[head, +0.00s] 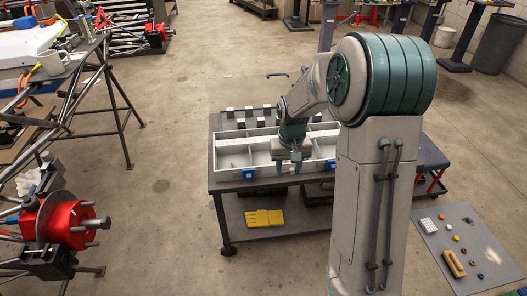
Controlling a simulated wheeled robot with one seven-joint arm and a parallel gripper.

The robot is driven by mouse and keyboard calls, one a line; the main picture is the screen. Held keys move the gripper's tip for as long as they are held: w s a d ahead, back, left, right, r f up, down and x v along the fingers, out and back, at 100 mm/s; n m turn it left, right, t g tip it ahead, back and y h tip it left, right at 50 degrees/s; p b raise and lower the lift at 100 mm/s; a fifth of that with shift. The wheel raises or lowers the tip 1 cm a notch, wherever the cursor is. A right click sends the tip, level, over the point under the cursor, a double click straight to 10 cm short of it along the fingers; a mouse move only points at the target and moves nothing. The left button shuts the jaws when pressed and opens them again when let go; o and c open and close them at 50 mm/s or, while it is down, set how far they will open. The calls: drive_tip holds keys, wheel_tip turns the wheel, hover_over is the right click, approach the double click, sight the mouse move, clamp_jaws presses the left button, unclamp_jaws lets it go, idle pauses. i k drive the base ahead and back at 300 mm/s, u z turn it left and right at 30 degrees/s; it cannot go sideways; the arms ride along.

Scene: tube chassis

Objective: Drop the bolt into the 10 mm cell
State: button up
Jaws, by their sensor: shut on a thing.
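My gripper (290,167) points down over the middle of a white divided tray (222,174) on the dark workbench. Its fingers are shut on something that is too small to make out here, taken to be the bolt. The tray has several cells side by side and blue labels (249,174) on its front wall. I cannot read which label says 10 mm. My gripper and wrist cover the cells behind them, and my arm hides the tray's right part. I cannot tell how high the fingertips are above the cells.
Several small metal blocks (249,113) stand behind the tray on the bench (217,135). A grey mat (437,240) with small coloured parts lies at right. A tube frame with a red hub (66,219) stands at left.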

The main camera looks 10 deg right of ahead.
sight(268, 162)
drive_tip(key=i, duration=1)
